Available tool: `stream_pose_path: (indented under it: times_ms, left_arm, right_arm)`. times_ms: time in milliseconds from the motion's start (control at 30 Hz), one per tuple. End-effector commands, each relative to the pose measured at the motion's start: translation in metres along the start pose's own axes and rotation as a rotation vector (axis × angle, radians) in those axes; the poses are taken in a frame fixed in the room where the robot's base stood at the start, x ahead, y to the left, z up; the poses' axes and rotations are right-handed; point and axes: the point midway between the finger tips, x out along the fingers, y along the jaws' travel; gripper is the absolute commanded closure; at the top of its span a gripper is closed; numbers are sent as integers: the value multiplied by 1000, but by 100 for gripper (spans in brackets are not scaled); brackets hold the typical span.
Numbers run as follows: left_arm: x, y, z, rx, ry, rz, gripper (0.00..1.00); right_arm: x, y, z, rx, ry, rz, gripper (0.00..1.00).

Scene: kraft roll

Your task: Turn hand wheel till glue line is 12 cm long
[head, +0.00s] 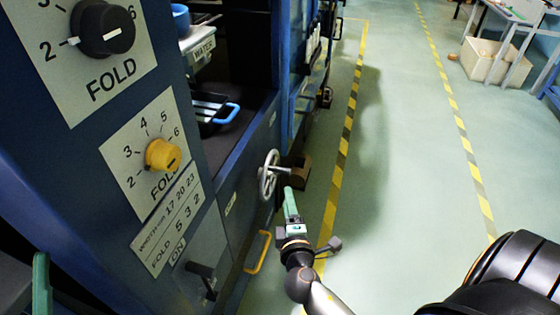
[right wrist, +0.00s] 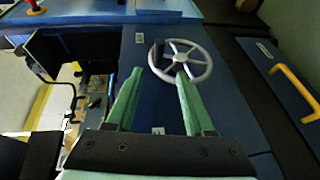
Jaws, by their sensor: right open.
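The grey spoked hand wheel (head: 268,176) is on the side of the blue machine in the head view. In the right wrist view the wheel (right wrist: 199,61) lies ahead, with a dark handle knob at its upper left rim. My right gripper (head: 290,192) is close to the wheel, just right of and below it. In the right wrist view my right gripper (right wrist: 159,74) has its green fingers apart with nothing clearly between them; the right fingertip overlaps the wheel. A green finger of my left gripper (head: 42,282) shows at the lower left. I cannot see a glue line.
The machine panel carries a black FOLD knob (head: 103,29), a yellow FOLD knob (head: 163,155) and a dark lever (head: 202,276). A yellow handle (head: 258,252) sits below the wheel. The green floor to the right is open.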

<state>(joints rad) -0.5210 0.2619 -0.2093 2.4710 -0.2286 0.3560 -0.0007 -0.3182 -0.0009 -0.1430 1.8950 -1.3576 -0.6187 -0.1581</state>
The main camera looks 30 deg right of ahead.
Motion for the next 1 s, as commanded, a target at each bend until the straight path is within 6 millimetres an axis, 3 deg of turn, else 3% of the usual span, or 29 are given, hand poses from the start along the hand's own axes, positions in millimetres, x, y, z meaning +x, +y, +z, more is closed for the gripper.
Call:
stream_pose_path:
  times_ms: [267,700,1000]
  left_arm:
    - [0,0,-2,3,8,1,51]
    - [-1,1,-30,35,132,11,51]
    - [-4,3,-29,29,141,13,51]
  right_arm:
    - [9,0,0,-2,-1,3,47]
    - [92,0,0,-1,0,3,47]
    - [123,0,0,-1,0,1,47]
